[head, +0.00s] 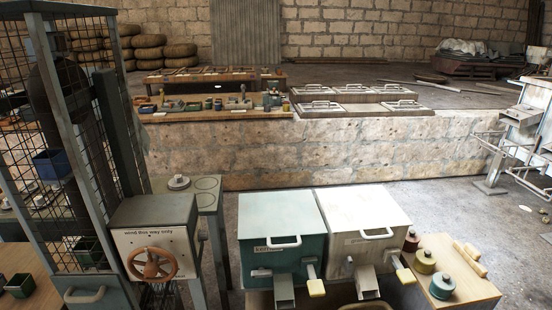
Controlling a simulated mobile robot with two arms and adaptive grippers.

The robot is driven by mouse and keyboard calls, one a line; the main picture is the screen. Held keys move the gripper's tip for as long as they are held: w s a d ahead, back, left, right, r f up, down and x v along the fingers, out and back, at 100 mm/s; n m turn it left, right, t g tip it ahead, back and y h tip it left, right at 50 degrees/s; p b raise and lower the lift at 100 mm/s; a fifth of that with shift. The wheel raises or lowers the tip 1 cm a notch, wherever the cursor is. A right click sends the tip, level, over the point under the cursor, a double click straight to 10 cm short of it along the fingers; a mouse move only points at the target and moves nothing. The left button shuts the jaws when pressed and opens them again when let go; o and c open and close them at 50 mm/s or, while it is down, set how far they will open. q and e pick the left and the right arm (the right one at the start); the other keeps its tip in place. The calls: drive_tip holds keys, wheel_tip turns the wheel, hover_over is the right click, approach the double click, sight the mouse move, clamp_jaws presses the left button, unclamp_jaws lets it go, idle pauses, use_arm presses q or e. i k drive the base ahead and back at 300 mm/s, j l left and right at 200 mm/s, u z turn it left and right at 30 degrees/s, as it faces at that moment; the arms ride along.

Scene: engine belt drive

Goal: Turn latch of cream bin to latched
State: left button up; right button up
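The cream bin (363,216) stands at the lower middle right in the head view. Its lid looks shut, with a white handle (377,234) on the front. Below the handle is a metal chute (366,283). A lever with a pale yellow grip (405,275) sticks out at the bin's lower right front. A small part (349,262) shows at the left of its front face. I cannot tell which part is the latch or how it is set. Neither of my grippers is in view.
A teal bin (281,222) with a similar handle, chute and yellow-gripped lever stands close left. A wooden bench (470,288) with jars is at the right. A cabinet with a hand wheel (152,263) and a mesh cage stand left. A low stone wall (330,150) runs behind.

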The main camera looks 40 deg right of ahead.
sight(348, 262)
drive_tip(key=z, duration=1.8)
